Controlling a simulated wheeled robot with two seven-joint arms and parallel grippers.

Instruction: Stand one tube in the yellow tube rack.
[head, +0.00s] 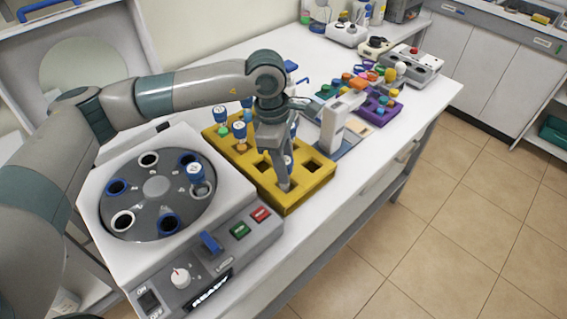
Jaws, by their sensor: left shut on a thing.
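The yellow tube rack (265,178) stands on the white bench, right behind the centrifuge. Several blue-capped tubes stand in its far part, one of them a tube (240,134) with an orange-brown lower part. My left gripper (284,185) points down over the near part of the rack, shut on a blue-capped tube (289,162). The tube is mostly hidden by the fingers; its lower end is at or in a rack hole, and I cannot tell how deep. Empty square holes show beside it. Another blue-capped tube (196,175) stands in the centrifuge rotor. My right gripper is not in view.
The centrifuge (157,186) with red and green buttons stands at the near left. Behind the rack are a white instrument (335,125), a purple rack (379,107) with colourful-capped items, and grey devices. The bench's right edge drops to a tiled floor (450,220).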

